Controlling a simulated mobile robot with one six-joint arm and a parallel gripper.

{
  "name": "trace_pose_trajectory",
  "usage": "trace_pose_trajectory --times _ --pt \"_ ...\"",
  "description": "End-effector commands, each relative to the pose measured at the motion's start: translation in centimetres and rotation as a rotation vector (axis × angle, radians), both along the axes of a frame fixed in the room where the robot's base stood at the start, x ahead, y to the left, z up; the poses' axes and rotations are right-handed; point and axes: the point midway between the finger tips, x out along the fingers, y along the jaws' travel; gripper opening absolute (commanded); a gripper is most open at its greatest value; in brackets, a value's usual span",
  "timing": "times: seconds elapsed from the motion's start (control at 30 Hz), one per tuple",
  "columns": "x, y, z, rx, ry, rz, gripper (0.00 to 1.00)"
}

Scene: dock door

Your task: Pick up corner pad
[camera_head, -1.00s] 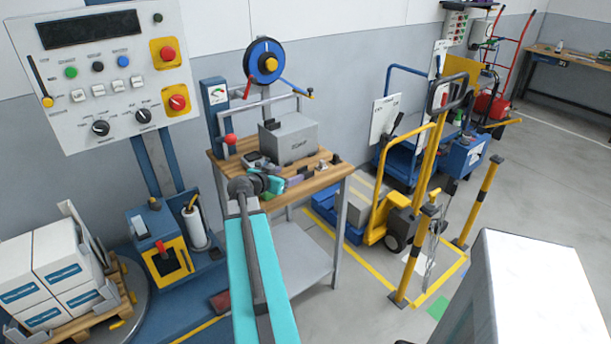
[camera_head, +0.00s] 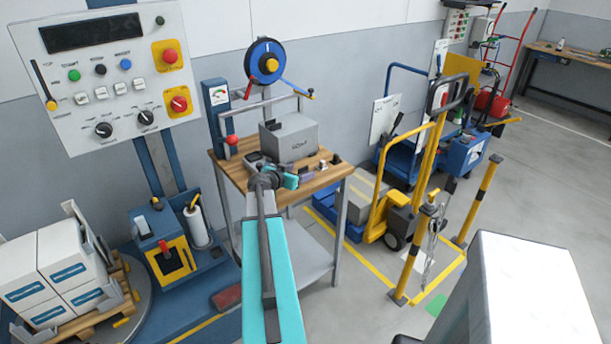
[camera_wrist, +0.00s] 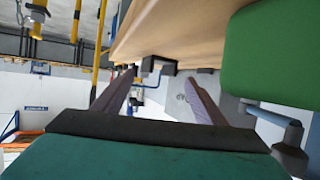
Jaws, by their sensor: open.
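Small dark pieces, one of which may be the corner pad (camera_head: 335,159), stand near the right front corner of the wooden bench top (camera_head: 234,173). I cannot tell for sure which one is the pad. In the wrist view a black angled piece (camera_wrist: 158,64) shows at the wood's edge, between and beyond the fingertips. My gripper (camera_head: 311,171), with teal body and purplish fingers, is low over the bench's front edge, pointing right. It is open and apparently empty; in the wrist view its two fingers (camera_wrist: 160,80) are spread. My arm hides part of the bench.
A grey box (camera_head: 289,138) stands on the bench behind my gripper. A strap reel (camera_head: 265,62) rises behind it. A control panel (camera_head: 105,75) is at the left. A yellow pallet truck (camera_head: 385,215) and posts stand right of the bench. A green shape (camera_wrist: 272,55) fills the wrist view's upper right.

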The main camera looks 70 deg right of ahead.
Motion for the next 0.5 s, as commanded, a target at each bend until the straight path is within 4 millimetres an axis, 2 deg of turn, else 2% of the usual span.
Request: trace_pose_trajectory --times 0.27,0.5 --pt "-0.1 -0.2 0.0 0.000 0.000 -0.001 0.65" --pt "-0.5 -1.7 -0.4 0.001 -0.001 -0.004 0.65"
